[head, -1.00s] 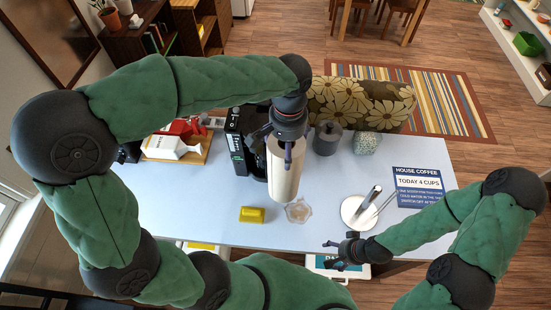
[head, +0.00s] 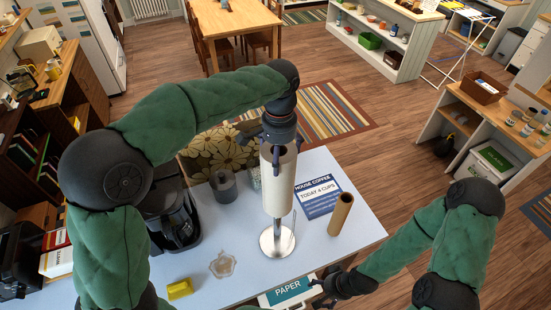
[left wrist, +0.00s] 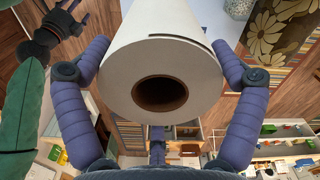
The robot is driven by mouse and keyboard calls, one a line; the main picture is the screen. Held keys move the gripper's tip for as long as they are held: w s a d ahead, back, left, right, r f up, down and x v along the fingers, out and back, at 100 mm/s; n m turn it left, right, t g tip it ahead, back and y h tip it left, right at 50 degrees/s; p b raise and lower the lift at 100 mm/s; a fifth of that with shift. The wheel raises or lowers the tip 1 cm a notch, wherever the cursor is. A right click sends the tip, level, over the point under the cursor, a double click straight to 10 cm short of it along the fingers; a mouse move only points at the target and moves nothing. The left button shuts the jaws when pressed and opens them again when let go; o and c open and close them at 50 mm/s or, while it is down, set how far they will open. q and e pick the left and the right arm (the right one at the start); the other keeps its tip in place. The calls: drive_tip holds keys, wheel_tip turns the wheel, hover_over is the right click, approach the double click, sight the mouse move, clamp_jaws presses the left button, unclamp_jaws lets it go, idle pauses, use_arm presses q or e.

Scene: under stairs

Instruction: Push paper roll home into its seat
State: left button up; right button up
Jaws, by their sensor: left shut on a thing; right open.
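A white paper roll (head: 279,185) hangs upright, gripped near its top by my left gripper (head: 279,142). In the left wrist view the roll (left wrist: 160,48) sits between the two fingers (left wrist: 160,85), its brown core opening facing the camera. A metal stand with a round base (head: 268,243) is on the table directly below the roll. Part of its metal shows between roll and base; how far the post is inside the core is hidden. My right gripper (head: 325,290) is open and empty at the table's front edge, near the PAPER label.
A bare brown tube (head: 341,214) stands right of the stand, near the HOUSE COFFEE sign (head: 316,196). A black coffee machine (head: 172,218), grey canister (head: 223,186), glass dish (head: 222,264) and yellow block (head: 180,289) are to the left. A PAPER-labelled bin (head: 288,292) is at the front edge.

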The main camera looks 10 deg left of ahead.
use_arm(q)
wheel_tip(320, 180, down, 6)
drive_tip(key=b, duration=0.4)
drive_tip(key=shift+a, duration=0.1)
drive_tip(key=shift+f, duration=0.15)
idle(0.7)
idle(0.6)
